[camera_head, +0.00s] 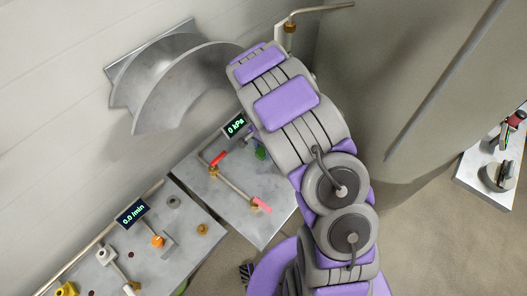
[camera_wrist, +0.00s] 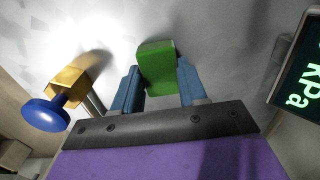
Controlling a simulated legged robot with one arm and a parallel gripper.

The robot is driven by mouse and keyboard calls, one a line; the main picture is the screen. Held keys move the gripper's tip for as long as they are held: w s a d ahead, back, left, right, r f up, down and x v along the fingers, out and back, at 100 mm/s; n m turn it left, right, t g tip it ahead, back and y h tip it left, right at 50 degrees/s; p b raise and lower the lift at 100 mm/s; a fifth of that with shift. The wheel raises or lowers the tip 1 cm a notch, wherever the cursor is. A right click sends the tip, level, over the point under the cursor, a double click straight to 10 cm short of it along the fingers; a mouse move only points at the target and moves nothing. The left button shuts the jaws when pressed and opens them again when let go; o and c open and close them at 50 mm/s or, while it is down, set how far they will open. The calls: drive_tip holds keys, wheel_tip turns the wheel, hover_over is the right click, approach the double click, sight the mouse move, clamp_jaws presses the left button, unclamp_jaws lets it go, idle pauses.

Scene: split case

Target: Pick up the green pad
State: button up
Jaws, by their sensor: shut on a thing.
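The green pad (camera_wrist: 158,66) is a small block with rounded edges in the upper middle of the wrist view. My gripper (camera_wrist: 157,84) has its two blue fingers on either side of the pad and is shut on it. A grey metal surface lies right behind the pad; I cannot tell whether the pad touches it. In the head view a small part of the green pad (camera_head: 261,153) shows beside my arm, which hides most of the gripper.
A brass fitting with a blue knob (camera_wrist: 46,114) is left of my gripper. A kPa display (camera_wrist: 300,75) is on the right. The metal panel (camera_head: 222,196) carries pipes and red handles. A second panel (camera_head: 190,222) stands left, and a curved metal piece (camera_head: 180,80) is above.

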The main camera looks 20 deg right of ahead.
sight(264, 151)
drive_tip(key=shift+c, duration=1)
drive_tip(key=shift+r, duration=0.1)
drive_tip(key=shift+r+p, duration=0.6)
drive_tip(key=shift+r, duration=1)
drive_tip(key=shift+s+r, duration=0.2)
drive_tip(key=shift+r, duration=0.05)
drive_tip(key=s, duration=0.5)
drive_tip(key=s+p, duration=0.1)
drive_tip(key=s, duration=0.4)
drive_tip(key=s+a+r+p, duration=0.1)
drive_tip(key=s, duration=0.4)
drive_tip(key=shift+s+r, duration=0.1)
drive_tip(key=shift+s, duration=0.2)
